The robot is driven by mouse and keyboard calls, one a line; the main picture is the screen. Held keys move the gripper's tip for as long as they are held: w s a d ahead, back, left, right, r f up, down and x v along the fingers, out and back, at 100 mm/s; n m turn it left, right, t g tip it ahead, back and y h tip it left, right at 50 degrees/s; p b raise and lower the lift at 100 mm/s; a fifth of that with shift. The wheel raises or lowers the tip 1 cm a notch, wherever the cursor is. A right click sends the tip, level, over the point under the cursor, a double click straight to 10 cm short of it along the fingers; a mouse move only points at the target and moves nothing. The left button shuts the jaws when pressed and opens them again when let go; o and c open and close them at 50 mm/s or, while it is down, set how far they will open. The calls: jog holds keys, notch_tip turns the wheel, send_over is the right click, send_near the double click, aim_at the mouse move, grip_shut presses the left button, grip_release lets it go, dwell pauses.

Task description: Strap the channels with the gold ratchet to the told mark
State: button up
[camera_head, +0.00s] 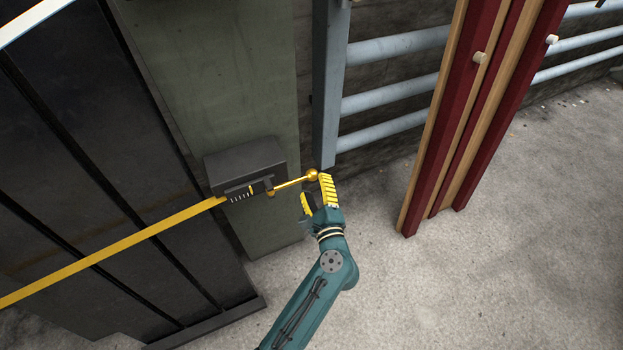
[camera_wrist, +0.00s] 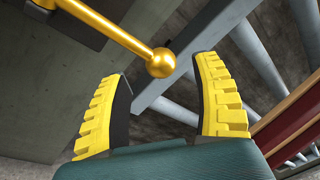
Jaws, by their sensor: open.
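The gold ratchet handle (camera_head: 293,183) is a thin rod with a ball at its end. It sticks out to the right from a dark ratchet box (camera_head: 247,164) that bears a row of white marks. A yellow strap (camera_head: 120,246) runs from the box to the lower left across the dark upright channels (camera_head: 85,150). My gripper (camera_head: 318,190) is open and empty, with its yellow fingers close to the ball. In the wrist view the ball (camera_wrist: 161,63) lies beyond and between the fingertips of my gripper (camera_wrist: 167,68). I cannot tell whether they touch.
A green-grey pillar (camera_head: 215,75) stands behind the box. Blue-grey rails (camera_head: 390,90) and a post (camera_head: 328,80) are right of it. Red and tan boards (camera_head: 460,130) stand upright further right. The concrete floor (camera_head: 480,290) at lower right is clear.

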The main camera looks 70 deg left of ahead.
aim_at(313, 180)
jog(key=a, duration=0.3)
jog(key=a+b, duration=0.1)
jog(key=shift+w+a, duration=0.2)
jog(key=shift+w, duration=0.2)
grip_shut()
jog(key=shift+d, duration=0.1)
